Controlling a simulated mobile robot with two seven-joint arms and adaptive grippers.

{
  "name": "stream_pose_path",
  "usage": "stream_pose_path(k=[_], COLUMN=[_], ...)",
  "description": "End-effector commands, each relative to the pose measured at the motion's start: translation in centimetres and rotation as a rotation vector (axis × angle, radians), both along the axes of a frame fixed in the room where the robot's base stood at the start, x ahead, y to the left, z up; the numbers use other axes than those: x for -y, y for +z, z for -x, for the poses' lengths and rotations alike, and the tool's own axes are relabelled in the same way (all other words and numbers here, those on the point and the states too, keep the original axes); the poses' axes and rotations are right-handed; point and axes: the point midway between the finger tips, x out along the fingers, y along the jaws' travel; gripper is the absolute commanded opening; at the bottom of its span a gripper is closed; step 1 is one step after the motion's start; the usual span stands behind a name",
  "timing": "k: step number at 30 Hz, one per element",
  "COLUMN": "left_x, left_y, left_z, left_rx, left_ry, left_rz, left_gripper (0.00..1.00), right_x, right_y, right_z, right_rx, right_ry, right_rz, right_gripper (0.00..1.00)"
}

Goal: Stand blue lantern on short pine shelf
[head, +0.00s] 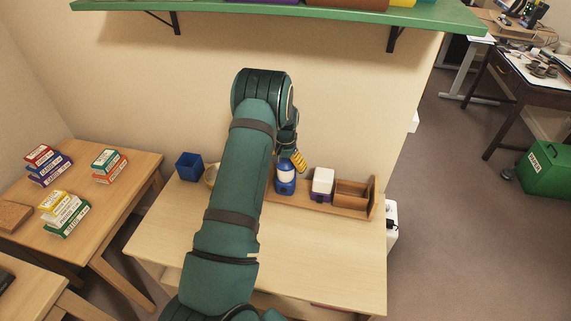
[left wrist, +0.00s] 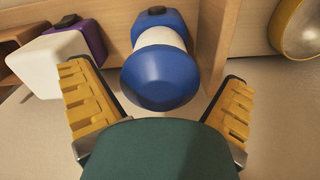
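The blue lantern (head: 285,187) has blue ends and a white middle. It appears to stand upright at the left end of the short pine shelf (head: 304,205), which sits along the back of the desk. My left gripper (head: 297,160) is just above and beside the lantern. In the left wrist view, the lantern (left wrist: 160,77) shows between the open fingers, with gaps on both sides. A shelf panel (left wrist: 216,35) shows close beside it. My left arm hides part of the shelf's left end. My right gripper is not in view.
A white-and-purple item (head: 322,184) and a brown bin (head: 354,191) share the shelf to the right. The green wall shelf (head: 280,12) overhangs behind. The desk's front (head: 320,260) is clear.

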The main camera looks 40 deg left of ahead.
Motion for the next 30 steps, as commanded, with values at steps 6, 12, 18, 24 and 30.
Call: stream_pose_path(k=[6,12,18,24,30], left_x=[0.0,0.0,0.0,0.0,0.0], left_y=[0.4,3.3,7.6,10.8,12.2], left_z=[0.0,0.0,-0.1,0.0,0.0], left_rx=[0.0,0.003,0.004,0.003,0.0], left_ry=[0.0,0.0,-0.001,0.001,0.0], left_rz=[0.0,-0.001,-0.002,-0.001,0.0], left_gripper=[1.0,1.0,1.0,1.0,1.0], right_x=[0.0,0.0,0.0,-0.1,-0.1], right_y=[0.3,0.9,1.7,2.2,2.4], right_z=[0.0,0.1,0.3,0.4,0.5], right_rx=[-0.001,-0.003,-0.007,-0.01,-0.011], right_ry=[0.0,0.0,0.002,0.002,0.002], right_rz=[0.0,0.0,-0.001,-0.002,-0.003], right_gripper=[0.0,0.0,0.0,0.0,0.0])
